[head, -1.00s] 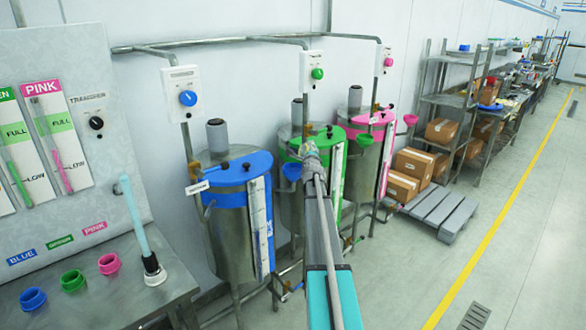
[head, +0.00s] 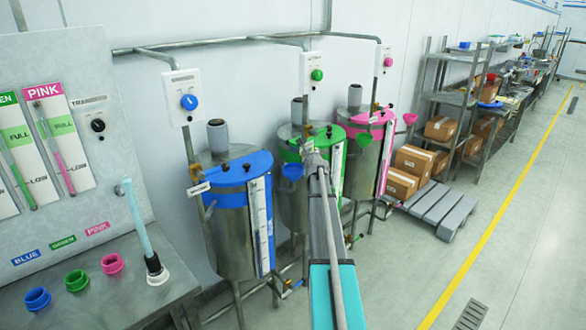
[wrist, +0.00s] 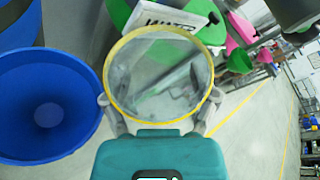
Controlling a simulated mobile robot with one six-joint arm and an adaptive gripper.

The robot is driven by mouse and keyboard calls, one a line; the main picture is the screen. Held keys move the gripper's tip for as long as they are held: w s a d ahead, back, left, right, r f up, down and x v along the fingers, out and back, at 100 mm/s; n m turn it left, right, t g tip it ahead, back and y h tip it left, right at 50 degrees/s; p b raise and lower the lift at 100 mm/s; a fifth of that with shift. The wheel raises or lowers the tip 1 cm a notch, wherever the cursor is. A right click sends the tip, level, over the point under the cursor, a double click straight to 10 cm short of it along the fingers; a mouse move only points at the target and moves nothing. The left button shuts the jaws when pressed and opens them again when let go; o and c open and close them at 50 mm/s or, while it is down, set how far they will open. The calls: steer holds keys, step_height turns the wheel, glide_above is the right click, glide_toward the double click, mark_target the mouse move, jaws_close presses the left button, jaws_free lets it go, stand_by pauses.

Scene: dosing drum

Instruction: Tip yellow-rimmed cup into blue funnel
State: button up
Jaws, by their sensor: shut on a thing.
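In the wrist view my gripper (wrist: 160,112) is shut around the yellow-rimmed cup (wrist: 108,80), with one finger on each side of it. The cup is clear-walled and its round mouth faces the camera; I cannot tell its contents. In the head view the blue funnel (head: 292,171) sits at the right of the blue-topped drum (head: 230,220), beside my arm. My gripper and the cup are hidden behind my arm there.
A green-topped drum (head: 293,205) and a pink-topped drum (head: 368,165) stand behind. Their green funnel (head: 364,140) and pink funnel (head: 410,118) stick out at the right. A bench with blue, green and pink cups (head: 112,263) is at left.

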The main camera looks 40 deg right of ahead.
steer(key=shift+s+d+f+m+y, duration=0.15)
steer(key=shift+d+f+m+y, duration=0.25)
steer(key=shift+d+m, duration=0.3)
steer(key=shift+s+d+f+m+y+b, duration=0.1)
steer(key=shift+d+f+m+y+b, duration=0.4)
steer(key=shift+f+m, duration=0.25)
steer(key=shift+s+d+f+m+y+b, duration=0.1)
steer(key=shift+d+f+m+y+b, duration=0.4)
steer(key=shift+f, duration=0.4)
steer(key=shift+s+d+f+m+y+b, duration=0.1)
steer(key=shift+d+f+m+y+b, duration=0.45)
steer(key=shift+f, duration=0.25)
